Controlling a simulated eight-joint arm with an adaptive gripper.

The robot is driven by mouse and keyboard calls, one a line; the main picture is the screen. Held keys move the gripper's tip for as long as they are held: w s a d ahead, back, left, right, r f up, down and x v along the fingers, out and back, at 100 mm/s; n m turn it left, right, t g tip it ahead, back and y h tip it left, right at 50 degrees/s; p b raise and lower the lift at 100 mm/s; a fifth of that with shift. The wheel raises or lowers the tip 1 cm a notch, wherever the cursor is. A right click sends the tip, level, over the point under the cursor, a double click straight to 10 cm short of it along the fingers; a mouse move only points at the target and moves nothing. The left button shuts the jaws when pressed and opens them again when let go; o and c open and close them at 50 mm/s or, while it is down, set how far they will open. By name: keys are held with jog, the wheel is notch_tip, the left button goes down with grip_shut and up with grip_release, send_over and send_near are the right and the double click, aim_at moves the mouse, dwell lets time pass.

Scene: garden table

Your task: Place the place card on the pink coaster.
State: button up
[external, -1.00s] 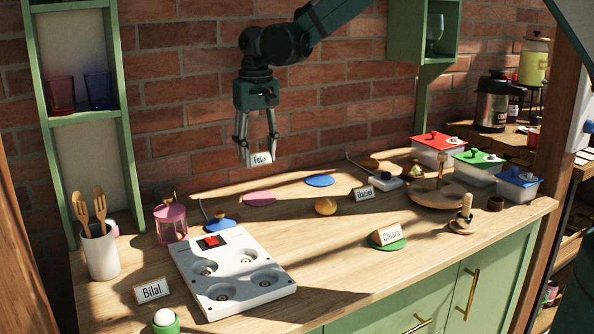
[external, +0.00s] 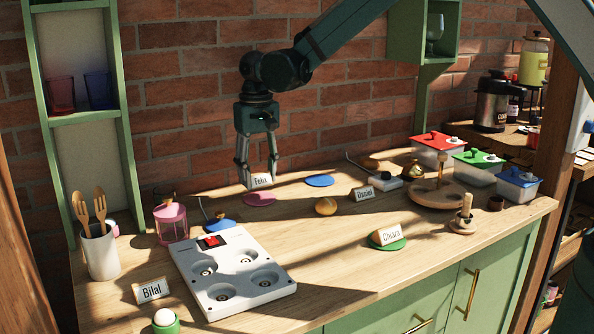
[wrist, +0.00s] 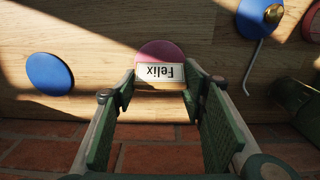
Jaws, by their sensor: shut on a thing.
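My gripper (external: 259,182) is shut on the place card (external: 262,180) that reads "Felix". The pink coaster (external: 260,199) lies flat near the wall, just below the card in the external view. In the wrist view the card (wrist: 160,73) sits between the fingertips and covers the lower part of the pink coaster (wrist: 160,50). Whether the card touches the coaster I cannot tell for sure. Other cards read "Daniel" (external: 363,193), "Chiara" (external: 390,233) on a green coaster, and "Bilal" (external: 152,291).
A blue coaster (external: 320,180) lies to the right, near the wall. The brick wall is close behind.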

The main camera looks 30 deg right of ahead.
aim_at(259, 186)
jog(key=shift+f, duration=1.85)
jog(key=shift+f, duration=0.15)
jog(key=o, duration=0.8)
notch_tip(259, 186, up, 12)
jog(key=shift+r, duration=0.15)
